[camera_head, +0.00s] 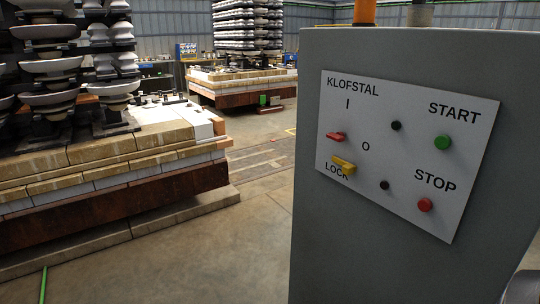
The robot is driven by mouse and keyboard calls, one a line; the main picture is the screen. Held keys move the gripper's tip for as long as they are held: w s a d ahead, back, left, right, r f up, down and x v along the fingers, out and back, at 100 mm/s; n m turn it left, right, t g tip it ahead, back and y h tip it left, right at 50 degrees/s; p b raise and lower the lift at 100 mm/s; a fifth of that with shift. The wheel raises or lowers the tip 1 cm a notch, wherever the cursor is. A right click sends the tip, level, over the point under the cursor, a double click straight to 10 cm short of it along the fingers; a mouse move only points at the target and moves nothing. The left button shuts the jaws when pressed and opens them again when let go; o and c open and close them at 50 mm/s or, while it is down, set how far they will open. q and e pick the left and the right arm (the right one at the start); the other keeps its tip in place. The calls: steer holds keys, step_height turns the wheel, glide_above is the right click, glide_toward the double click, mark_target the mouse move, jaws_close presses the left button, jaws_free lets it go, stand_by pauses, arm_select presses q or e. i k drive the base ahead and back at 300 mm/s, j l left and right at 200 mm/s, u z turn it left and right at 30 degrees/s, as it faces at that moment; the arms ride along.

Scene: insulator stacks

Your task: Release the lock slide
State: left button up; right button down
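The yellow lock slide (344,164) sits just above the LOCK label on the white control plate (405,185). It tilts slightly down to the right. A red switch handle (337,136) is right above it, between the I and 0 marks. The plate is on the front of a grey cabinet (400,70). Neither gripper can be made out. A smooth grey shape cut off at the bottom right corner may be part of my arm; I cannot tell.
The plate also has a green START button (442,142), a red STOP button (425,205) and two small black knobs. Stacked insulators (60,70) stand on a brick-topped kiln car (110,190) at left. Open floor (240,250) lies between.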

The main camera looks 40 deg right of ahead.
mark_target(348, 168)
steer(key=i+z, duration=0.1)
steer(key=i, duration=0.35)
steer(key=i+j+z, duration=0.15)
steer(key=i, duration=0.25)
steer(key=i+j+z, duration=0.1)
steer(key=i, duration=0.3)
steer(key=i+j+z, duration=0.1)
steer(key=i+z, duration=0.15)
steer(key=z, duration=0.2)
steer(key=i+j+z, duration=0.2)
steer(key=z, duration=0.2)
steer(key=i+j+z, duration=0.15)
steer(key=z, duration=0.3)
steer(key=i+j+z, duration=0.1)
steer(key=j+z, duration=0.35)
steer(key=i+j+z, duration=0.1)
steer(key=j+z, duration=1)
